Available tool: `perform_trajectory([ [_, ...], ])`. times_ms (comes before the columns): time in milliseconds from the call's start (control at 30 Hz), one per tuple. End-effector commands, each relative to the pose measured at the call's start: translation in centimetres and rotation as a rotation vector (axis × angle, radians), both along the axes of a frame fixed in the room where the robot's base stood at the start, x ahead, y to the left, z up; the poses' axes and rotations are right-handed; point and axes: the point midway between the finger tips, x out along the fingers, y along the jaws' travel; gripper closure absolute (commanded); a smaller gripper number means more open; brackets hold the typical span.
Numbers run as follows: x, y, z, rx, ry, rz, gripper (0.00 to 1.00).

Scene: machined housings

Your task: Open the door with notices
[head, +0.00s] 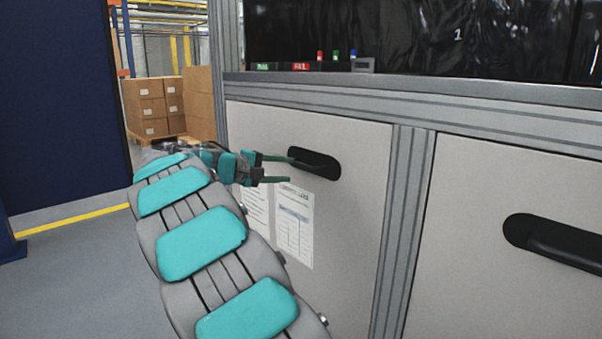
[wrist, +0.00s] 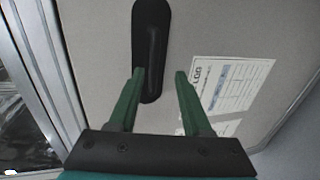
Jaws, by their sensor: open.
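The door with notices (head: 350,215) is a light grey panel in an aluminium frame and looks shut. Two paper notices (head: 294,224) are fixed to it; one also shows in the wrist view (wrist: 228,84). Its black handle (head: 318,164) is near the top of the door, and it shows in the wrist view (wrist: 151,40). My gripper (head: 277,169) is open and empty, just left of the handle in the head view. In the wrist view, my gripper (wrist: 158,72) has its left fingertip over the handle's lower end and its right fingertip over bare panel. I cannot tell whether it touches.
A second grey door (head: 490,200) with a black handle (head: 560,243) is at the right. Above is a ledge (head: 420,88) with small coloured items. Cardboard boxes (head: 160,105) stand at the back left. The grey floor (head: 80,280) at left is clear.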

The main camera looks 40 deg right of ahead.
Motion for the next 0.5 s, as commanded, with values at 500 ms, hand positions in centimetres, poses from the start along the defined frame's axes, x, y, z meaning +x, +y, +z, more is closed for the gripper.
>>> perform_trajectory([
  [500,1.8,-5.1,-0.7,-0.040,-0.004,0.010,0.51],
])
